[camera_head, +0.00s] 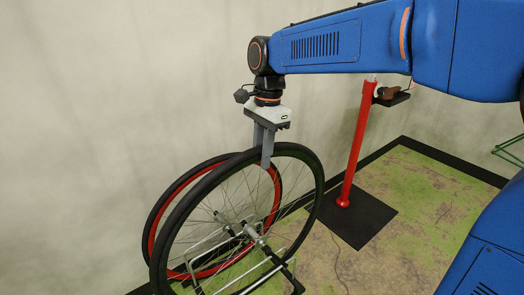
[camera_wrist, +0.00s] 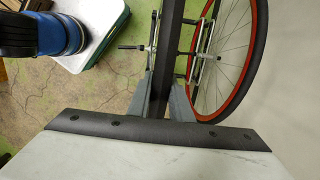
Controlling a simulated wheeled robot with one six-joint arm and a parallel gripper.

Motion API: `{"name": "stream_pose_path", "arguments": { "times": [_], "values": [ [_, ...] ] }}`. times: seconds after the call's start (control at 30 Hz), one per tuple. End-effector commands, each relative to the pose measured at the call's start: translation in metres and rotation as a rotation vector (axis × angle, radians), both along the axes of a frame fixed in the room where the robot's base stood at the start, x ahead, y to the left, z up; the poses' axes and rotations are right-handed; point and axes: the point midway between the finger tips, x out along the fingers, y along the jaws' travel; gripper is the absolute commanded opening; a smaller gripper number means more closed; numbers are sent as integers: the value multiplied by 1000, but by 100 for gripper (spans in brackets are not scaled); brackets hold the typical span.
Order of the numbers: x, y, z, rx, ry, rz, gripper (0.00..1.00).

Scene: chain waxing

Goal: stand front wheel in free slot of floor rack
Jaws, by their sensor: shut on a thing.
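The front wheel (camera_head: 306,160), with a black tyre and silver spokes, stands upright in the head view. My gripper (camera_head: 264,150) points down and is shut on the top of its tyre. In the wrist view the tyre (camera_wrist: 168,60) runs edge-on between my gripper's fingers (camera_wrist: 166,98). The silver floor rack (camera_head: 240,278) has a black foot at its lower right. Rack bars (camera_wrist: 205,42) show on both sides of the tyre from above. The wheel's lowest part is out of frame, so I cannot tell whether it touches the floor.
A red-rimmed wheel (camera_head: 150,225) stands close behind the held one, and also shows on the right in the wrist view (camera_wrist: 258,60). A red repair stand (camera_head: 356,145) rises from a black base plate (camera_head: 358,218). A pale wall is behind.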

Motion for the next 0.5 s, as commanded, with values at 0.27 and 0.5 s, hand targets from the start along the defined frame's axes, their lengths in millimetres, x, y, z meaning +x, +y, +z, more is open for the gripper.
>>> {"name": "stream_pose_path", "arguments": {
  "times": [0.27,0.5],
  "values": [
    [0,0,-12,1,-1,0,0],
    [0,0,-23,1,-1,0,0]
  ]
}}
